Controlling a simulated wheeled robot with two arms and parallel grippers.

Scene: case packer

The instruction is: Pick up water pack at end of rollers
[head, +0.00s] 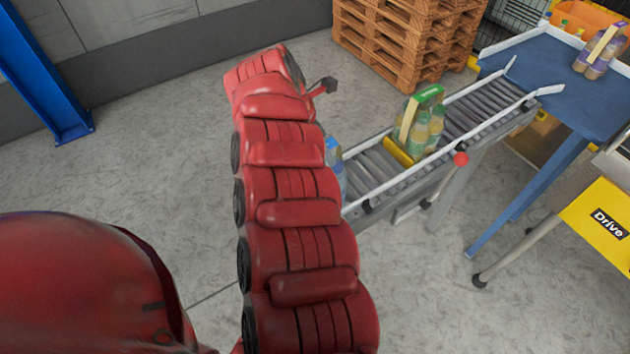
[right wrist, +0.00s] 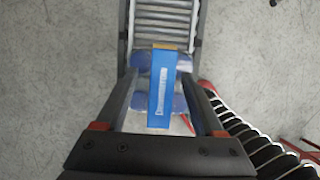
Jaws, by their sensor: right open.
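The water pack (right wrist: 161,98) sits at the near end of the rollers in the right wrist view. It has a blue band with white lettering over blue-tinted bottles. In the head view only a blue sliver of the water pack (head: 335,160) shows beside my red arm. My right gripper (right wrist: 160,76) is open in the right wrist view, its two dark fingers on either side of the pack's blue band. I cannot tell whether they touch the pack. My arm hides most of the pack in the head view. My left gripper is not in view.
The roller conveyor (head: 482,110) runs back right to a blue table (head: 545,75). A green-topped bottle pack (head: 421,122) stands on it by a yellow roller. Another pack (head: 600,52) is on the table. Wooden pallets (head: 405,40) stand behind. Floor left of the conveyor is clear.

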